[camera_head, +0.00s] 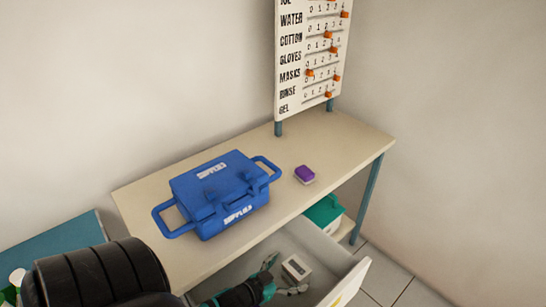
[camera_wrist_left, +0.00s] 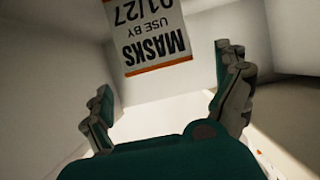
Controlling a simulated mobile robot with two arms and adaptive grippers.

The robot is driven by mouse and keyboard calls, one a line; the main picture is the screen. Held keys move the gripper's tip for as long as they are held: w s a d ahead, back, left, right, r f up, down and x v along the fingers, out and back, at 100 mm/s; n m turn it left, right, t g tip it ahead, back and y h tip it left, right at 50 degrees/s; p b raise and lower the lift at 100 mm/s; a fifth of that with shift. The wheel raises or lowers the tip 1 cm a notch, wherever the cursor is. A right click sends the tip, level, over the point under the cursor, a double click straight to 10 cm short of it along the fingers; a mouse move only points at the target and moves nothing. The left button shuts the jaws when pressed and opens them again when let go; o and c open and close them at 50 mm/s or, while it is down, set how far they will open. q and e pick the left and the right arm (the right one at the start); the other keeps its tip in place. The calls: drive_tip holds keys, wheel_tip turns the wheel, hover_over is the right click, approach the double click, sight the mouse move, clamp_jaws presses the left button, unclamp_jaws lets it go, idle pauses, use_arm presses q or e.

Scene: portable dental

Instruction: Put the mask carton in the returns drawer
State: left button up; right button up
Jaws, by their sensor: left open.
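The mask carton (camera_head: 296,267) is a small white box inside the open drawer (camera_head: 352,281) under the table. In the left wrist view, the carton (camera_wrist_left: 148,40) shows its printed label, with "MASKS" and "USE BY" upside down. My left gripper (camera_head: 286,277) reaches into the drawer beside the carton. Its teal and grey fingers (camera_wrist_left: 164,70) are spread apart with the carton beyond them, and nothing is held between them. The drawer's front has a yellow mark, mostly cut off by the frame edge. My right gripper is not in view.
A blue supplies case (camera_head: 215,190) with side handles stands on the table (camera_head: 345,150). A purple block (camera_head: 305,175) lies to its right. A teal-lidded bin (camera_head: 324,211) is below the tabletop, behind the drawer. A sliding-marker board (camera_head: 312,55) stands at the back.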

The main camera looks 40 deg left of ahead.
use_arm(q)
drive_tip(key=v, duration=0.7)
drive_tip(key=shift+s+r, duration=0.2)
drive_tip(key=shift+s, duration=0.15)
